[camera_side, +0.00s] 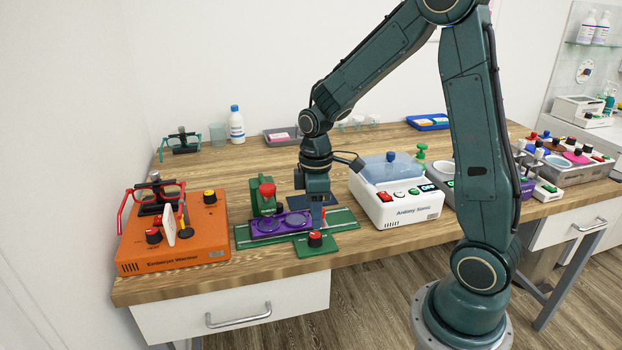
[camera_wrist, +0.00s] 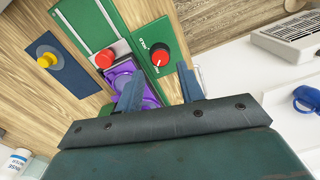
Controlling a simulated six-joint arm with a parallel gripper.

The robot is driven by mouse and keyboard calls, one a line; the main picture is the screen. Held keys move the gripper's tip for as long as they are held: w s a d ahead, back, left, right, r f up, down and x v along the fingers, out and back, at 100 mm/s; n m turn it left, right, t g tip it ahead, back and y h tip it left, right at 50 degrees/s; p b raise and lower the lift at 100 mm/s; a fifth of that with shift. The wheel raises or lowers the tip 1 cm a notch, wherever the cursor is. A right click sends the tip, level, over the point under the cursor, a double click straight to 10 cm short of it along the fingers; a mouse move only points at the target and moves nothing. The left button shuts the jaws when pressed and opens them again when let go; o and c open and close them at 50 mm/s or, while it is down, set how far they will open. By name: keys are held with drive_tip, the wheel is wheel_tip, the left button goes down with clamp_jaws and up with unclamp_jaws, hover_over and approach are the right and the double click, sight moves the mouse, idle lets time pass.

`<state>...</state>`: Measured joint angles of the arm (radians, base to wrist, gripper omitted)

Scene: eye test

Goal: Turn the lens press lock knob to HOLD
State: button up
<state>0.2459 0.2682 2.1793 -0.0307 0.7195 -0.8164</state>
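The lens press (camera_side: 263,200) is a green machine with a red-topped post and a green base at the middle of the bench. A purple lens tray (camera_side: 281,223) lies on its base. The lock knob (camera_side: 315,238), red and black, sits on a green plate at the front; in the wrist view the knob (camera_wrist: 160,55) has a white mark, and small lettering beside it looks like HOLD. I cannot tell which way the knob is set. My gripper (camera_side: 317,220) hangs just behind the knob.
A red slider knob (camera_wrist: 104,59) stands close to my fingers. A blue plate (camera_wrist: 70,75) with a yellow knob (camera_wrist: 46,60) is nearby. An orange warmer (camera_side: 180,240) stands left, a white Sonic machine (camera_side: 395,203) right.

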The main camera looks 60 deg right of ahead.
sight(316, 234)
drive_tip(key=shift+f, duration=2.75)
drive_tip(key=c, duration=0.7)
